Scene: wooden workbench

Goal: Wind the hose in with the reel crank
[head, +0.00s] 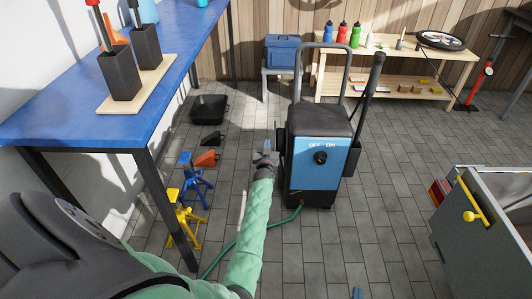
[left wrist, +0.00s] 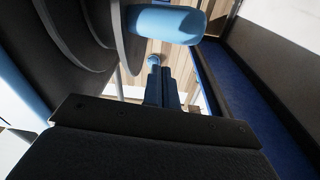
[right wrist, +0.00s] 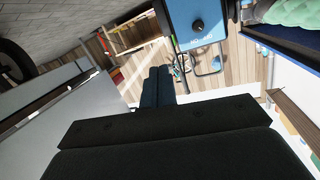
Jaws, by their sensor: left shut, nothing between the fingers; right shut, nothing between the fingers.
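The blue-and-black machine (head: 318,165) with an OFF/ON knob stands upright on the floor. A green hose (head: 285,219) runs from its base to the left across the floor. My left gripper (head: 277,130) is shut and empty beside the machine's left side. In the left wrist view, its fingers (left wrist: 161,88) are below a light-blue cylindrical grip (left wrist: 165,22), apparently the crank handle, beside dark round reel flanges (left wrist: 102,35). I cannot tell whether they touch it. My right gripper (right wrist: 157,85) is shut and empty, well away from the machine (right wrist: 195,22). The reel is mostly hidden in the head view.
A blue-topped bench (head: 75,115) runs along the left, with blue (head: 196,178) and yellow (head: 184,215) jack stands beside it. A grey cabinet (head: 490,240) stands at the right. A wooden shelf (head: 395,60) is behind. The floor right of the machine is clear.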

